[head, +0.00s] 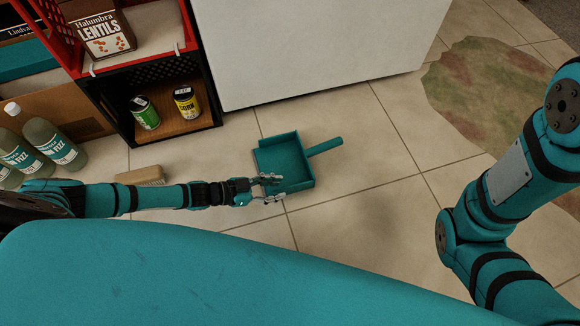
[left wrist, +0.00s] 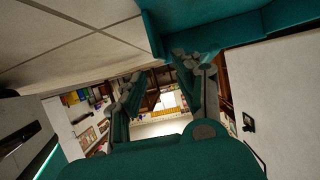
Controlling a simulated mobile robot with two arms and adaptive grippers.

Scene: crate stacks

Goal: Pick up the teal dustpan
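The teal dustpan (head: 291,170) lies on the tiled floor in the middle of the head view, its handle (head: 325,146) pointing right. My left gripper (head: 277,188) is at the pan's lower left corner, fingers spread apart. Its upper finger overlaps the pan in the picture; I cannot tell whether it touches. In the left wrist view my left gripper (left wrist: 160,72) shows a wide gap between its fingers. The teal dustpan (left wrist: 215,28) fills the upper right there, close to one finger. My right arm shows at the right of the head view, but its gripper is out of view.
A wooden brush (head: 141,175) lies on the floor behind my left forearm. A black crate (head: 166,98) with two cans stands under a red crate (head: 62,50). Several bottles (head: 48,140) stand at left. A white panel (head: 320,50) stands behind the dustpan.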

